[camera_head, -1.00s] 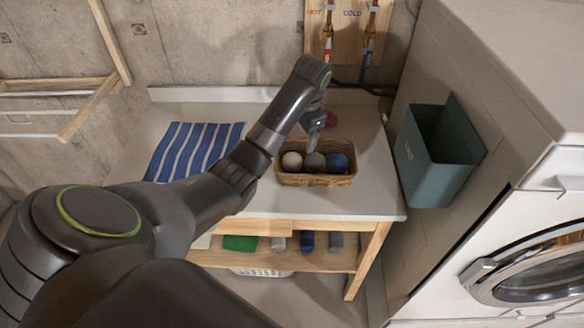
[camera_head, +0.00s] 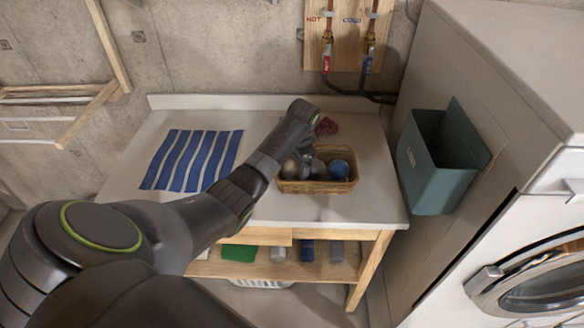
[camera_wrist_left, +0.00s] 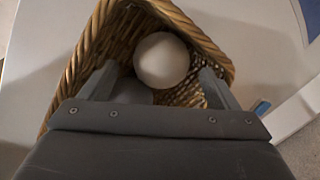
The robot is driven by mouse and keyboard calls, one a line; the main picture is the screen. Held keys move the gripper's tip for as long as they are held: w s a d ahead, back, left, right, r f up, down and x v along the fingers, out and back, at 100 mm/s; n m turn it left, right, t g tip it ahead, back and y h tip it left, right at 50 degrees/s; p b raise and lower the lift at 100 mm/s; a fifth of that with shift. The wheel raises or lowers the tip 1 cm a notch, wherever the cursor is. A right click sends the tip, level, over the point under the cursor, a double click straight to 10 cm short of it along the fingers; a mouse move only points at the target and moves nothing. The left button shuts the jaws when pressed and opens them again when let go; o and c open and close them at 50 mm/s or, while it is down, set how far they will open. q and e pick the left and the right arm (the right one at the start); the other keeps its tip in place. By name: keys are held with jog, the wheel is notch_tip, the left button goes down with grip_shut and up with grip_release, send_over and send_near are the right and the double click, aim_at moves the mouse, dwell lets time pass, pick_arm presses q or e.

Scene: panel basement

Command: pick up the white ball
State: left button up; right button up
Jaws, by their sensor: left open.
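The white ball (camera_head: 291,168) lies at the left end of a wicker basket (camera_head: 320,187) on the white table, partly covered by my arm in the head view. A grey ball (camera_head: 318,168) and a blue ball (camera_head: 340,170) lie to its right. My left gripper (camera_head: 301,160) points down into the basket. In the left wrist view the gripper (camera_wrist_left: 158,74) is open, and the white ball (camera_wrist_left: 162,60) shows between its fingers near the basket corner. Whether the fingers touch it I cannot tell. The grey ball (camera_wrist_left: 131,92) is mostly hidden there. My right gripper is out of view.
A blue-and-white striped cloth (camera_head: 192,160) lies left on the table (camera_head: 140,180). A green bin (camera_head: 432,172) hangs on the right, beside a washing machine (camera_head: 530,260).

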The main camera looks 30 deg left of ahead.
pick_arm(q)
jog(key=shift+w+a+f, duration=0.1)
jog(key=shift+a+f, duration=0.05)
jog(key=shift+f, duration=0.55)
jog(key=shift+a+f, duration=0.15)
jog(key=shift+f, duration=0.5)
jog(key=c, duration=1)
